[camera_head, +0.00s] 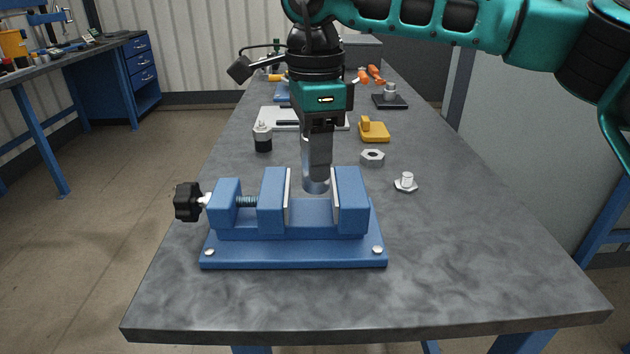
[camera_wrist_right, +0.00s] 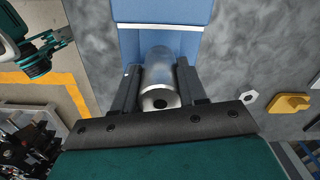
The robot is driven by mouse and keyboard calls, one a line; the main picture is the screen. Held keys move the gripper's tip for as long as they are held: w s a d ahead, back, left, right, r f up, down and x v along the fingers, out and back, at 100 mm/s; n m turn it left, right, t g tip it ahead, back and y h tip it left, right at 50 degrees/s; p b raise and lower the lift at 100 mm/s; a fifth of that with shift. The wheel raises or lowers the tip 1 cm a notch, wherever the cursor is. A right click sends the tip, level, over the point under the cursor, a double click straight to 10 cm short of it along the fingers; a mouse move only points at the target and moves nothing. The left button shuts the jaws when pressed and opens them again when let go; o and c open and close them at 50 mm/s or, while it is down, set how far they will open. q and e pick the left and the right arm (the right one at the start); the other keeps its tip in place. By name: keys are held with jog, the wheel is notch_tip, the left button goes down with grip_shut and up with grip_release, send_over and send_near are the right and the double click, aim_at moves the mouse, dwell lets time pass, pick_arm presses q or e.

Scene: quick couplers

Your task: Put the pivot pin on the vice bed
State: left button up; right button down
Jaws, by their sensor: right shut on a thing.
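The pivot pin (camera_head: 315,186) is a silvery cylinder. It stands upright in my right gripper (camera_head: 317,168), whose fingers are shut on its sides. In the right wrist view the pin (camera_wrist_right: 160,78) shows its round end with a dark hole. The vice (camera_head: 290,252) is blue with two upright jaws. The pin's lower end is at the gap between the jaws, over the vice bed (camera_head: 312,213); I cannot tell whether it touches the bed. A teal part of my left arm with the left gripper (camera_wrist_right: 62,38) shows small in the right wrist view, its fingers unclear.
Behind the vice are a black-and-silver fitting (camera_head: 263,138), a hex nut (camera_head: 372,158), a flanged bolt (camera_head: 406,183) and a yellow block (camera_head: 374,133). The vice's black knob (camera_head: 188,202) sticks out left. The grey bench (camera_head: 470,265) is clear at front right.

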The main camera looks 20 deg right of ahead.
jog(key=shift+f+b, duration=0.35)
jog(key=shift+f, duration=1.65)
jog(key=c, duration=1.1)
grip_release()
jog(key=shift+f, duration=0.25)
jog(key=o, duration=0.5)
jog(key=shift+r, duration=0.1)
jog(key=shift+r, duration=0.25)
notch_tip(320, 180, up, 12)
jog(key=shift+f+p, duration=0.15)
jog(key=shift+p, duration=0.95)
